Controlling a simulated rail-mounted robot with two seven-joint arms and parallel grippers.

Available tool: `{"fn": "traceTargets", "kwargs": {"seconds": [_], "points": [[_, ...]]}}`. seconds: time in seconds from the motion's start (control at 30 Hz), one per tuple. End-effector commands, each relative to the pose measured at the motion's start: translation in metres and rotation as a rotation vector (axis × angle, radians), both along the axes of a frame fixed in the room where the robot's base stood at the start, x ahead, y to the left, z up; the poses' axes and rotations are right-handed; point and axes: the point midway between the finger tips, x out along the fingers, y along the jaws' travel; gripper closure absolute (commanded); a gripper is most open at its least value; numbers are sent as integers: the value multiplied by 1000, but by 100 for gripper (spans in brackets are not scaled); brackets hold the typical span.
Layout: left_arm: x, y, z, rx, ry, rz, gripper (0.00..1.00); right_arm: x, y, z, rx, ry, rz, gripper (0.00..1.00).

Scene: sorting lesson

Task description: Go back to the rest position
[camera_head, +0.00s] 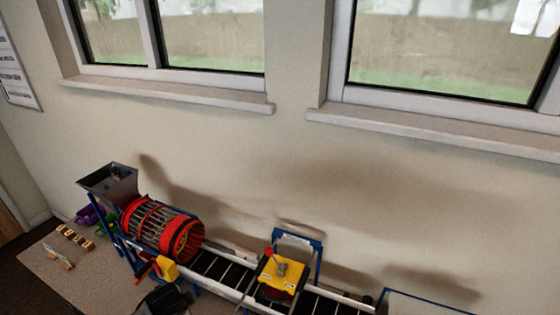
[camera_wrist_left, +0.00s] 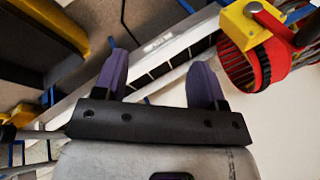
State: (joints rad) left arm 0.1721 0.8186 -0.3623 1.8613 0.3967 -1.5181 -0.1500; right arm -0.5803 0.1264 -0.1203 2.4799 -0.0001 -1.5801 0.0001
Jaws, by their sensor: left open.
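My left gripper (camera_wrist_left: 160,62) shows in the left wrist view with its two purple fingers spread wide apart. Nothing is between the fingers. Behind them runs the pale side rail of a conveyor (camera_wrist_left: 180,42), apart from the fingers as far as I can tell. In the head view a dark shape at the bottom edge, left of centre, may be part of my left arm; its fingers cannot be made out there. My right gripper is in neither view.
A red drum sorter (camera_head: 160,228) with a grey hopper (camera_head: 108,183) stands at left, also partly in the wrist view (camera_wrist_left: 240,62). The conveyor (camera_head: 222,270) runs right past a yellow-topped unit (camera_head: 283,272). Small blocks (camera_head: 75,237) lie on the table (camera_head: 60,275). A wall with windows stands behind.

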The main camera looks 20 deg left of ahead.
Motion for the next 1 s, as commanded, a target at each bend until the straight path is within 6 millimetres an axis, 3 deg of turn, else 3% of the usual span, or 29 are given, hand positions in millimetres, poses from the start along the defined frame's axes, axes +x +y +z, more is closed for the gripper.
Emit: {"fn": "traceTargets", "kwargs": {"seconds": [0.03,0.13,0.2,0.4,0.7,0.87,0.9,1.0], "points": [[-2,-30,12,-28,-79,10,35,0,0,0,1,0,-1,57],[-18,-81,32,-89,-218,46,35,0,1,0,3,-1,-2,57],[-40,-113,43,-146,-289,65,35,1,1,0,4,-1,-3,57],[-116,-168,48,-322,-337,159,35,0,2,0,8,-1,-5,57],[-205,-204,-3,-462,-140,322,35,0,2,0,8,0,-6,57],[-250,-209,-25,-462,-28,358,35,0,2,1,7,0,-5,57],[-244,-209,-4,-466,-45,354,35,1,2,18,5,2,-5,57],[-243,-209,14,-465,-46,352,35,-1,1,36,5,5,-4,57]]}}
